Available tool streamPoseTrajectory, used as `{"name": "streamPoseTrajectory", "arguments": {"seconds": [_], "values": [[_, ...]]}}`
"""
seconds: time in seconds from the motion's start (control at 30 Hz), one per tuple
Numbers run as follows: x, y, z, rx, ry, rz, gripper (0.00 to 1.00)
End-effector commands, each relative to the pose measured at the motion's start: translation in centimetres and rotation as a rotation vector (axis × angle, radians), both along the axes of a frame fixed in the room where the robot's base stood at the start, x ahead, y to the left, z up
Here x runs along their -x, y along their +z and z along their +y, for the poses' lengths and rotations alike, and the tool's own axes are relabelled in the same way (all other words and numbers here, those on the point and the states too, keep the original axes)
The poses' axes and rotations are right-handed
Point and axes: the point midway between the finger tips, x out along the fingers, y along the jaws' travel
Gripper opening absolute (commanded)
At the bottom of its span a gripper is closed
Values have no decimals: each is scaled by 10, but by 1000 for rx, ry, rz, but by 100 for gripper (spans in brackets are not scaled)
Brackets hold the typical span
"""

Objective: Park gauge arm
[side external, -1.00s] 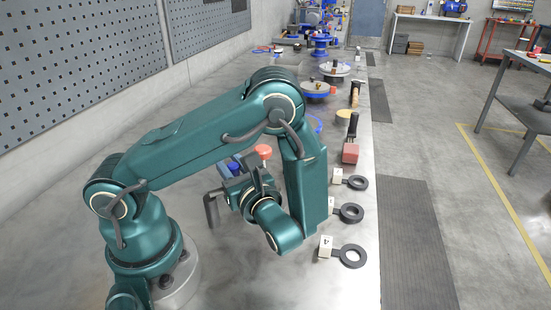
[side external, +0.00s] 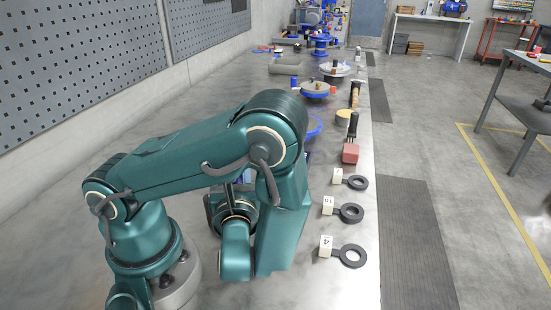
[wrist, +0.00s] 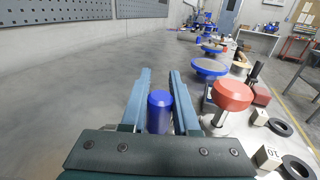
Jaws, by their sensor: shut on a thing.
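My gripper (wrist: 161,78) has its two blue-grey fingers on either side of an upright blue cylinder (wrist: 159,108) in the wrist view and is shut on it. The cylinder's lower part is hidden behind the gripper body. Beside the right finger stands a red mushroom-shaped knob (wrist: 232,95) on a pale post, apart from the fingers. I cannot tell which of these belongs to the gauge arm. In the side external view my arm hides the fingers and the knob; only a bit of blue (side external: 247,175) shows.
Ringed tags (side external: 351,257) lie along the bench's right edge, with a red block (side external: 350,153) beyond them. Blue flanged parts (side external: 315,89) stand farther along. In the wrist view, the bench left of the fingers is clear up to the wall.

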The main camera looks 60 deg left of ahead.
Motion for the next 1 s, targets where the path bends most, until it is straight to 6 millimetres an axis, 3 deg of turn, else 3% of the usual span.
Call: {"name": "streamPoseTrajectory", "arguments": {"seconds": [0.5,1.0], "values": [[0,1,-22,-6,-345,2,0],[0,0,-26,-1,-407,-2,0]]}}
